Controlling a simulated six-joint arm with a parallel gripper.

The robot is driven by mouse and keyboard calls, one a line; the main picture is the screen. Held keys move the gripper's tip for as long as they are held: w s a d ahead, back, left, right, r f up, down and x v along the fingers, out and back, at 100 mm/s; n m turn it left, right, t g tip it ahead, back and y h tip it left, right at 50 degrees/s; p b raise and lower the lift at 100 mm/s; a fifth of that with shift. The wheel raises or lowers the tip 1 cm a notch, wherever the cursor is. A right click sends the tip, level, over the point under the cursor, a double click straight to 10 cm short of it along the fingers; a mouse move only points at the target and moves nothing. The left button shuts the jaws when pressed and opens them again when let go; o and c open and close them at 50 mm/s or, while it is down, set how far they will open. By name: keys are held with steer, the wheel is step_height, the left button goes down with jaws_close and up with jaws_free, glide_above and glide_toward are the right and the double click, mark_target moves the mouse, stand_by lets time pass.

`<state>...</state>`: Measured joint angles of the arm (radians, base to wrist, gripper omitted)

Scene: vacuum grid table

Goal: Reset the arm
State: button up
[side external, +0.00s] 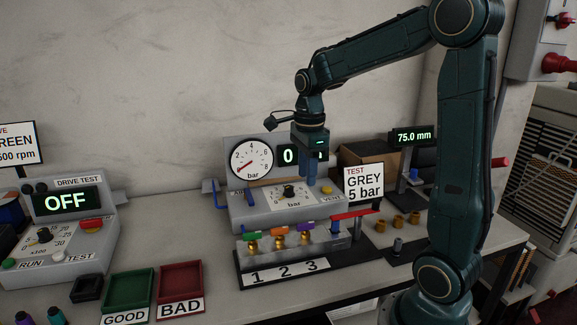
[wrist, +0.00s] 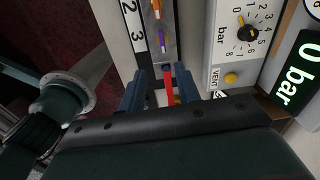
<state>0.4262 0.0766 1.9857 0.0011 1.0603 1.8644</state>
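My gripper (side external: 309,180) hangs pointing down over the pressure test station in the side external view. In the wrist view its two blue fingers (wrist: 158,92) stand apart with nothing held between them. A red lever (wrist: 169,86) shows in the gap between the fingers, but lower down. In the side external view the red lever (side external: 355,214) lies at the right end of the valve block, clear of the fingers. My arm is bent and reaches left from its base.
The pressure panel (side external: 240,213) has a round gauge (side external: 250,160) and a dial (side external: 289,192). Valves with coloured handles stand in the numbered block (side external: 285,267). A green tray (side external: 129,290) and a red tray (side external: 181,281) lie at the front left. Small brass parts (side external: 398,221) stand at right.

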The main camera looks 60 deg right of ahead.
steer(key=s+a+r+n+t, duration=0.2)
steer(key=s+a+n, duration=0.5)
steer(key=n, duration=0.6)
steer(key=s+a+r+n+t, duration=0.2)
steer(key=s+a+n, duration=0.5)
steer(key=n, duration=0.6)
steer(key=shift+a+r+t, duration=0.15)
steer(key=shift+a+t, duration=0.1)
steer(key=shift+t, duration=0.45)
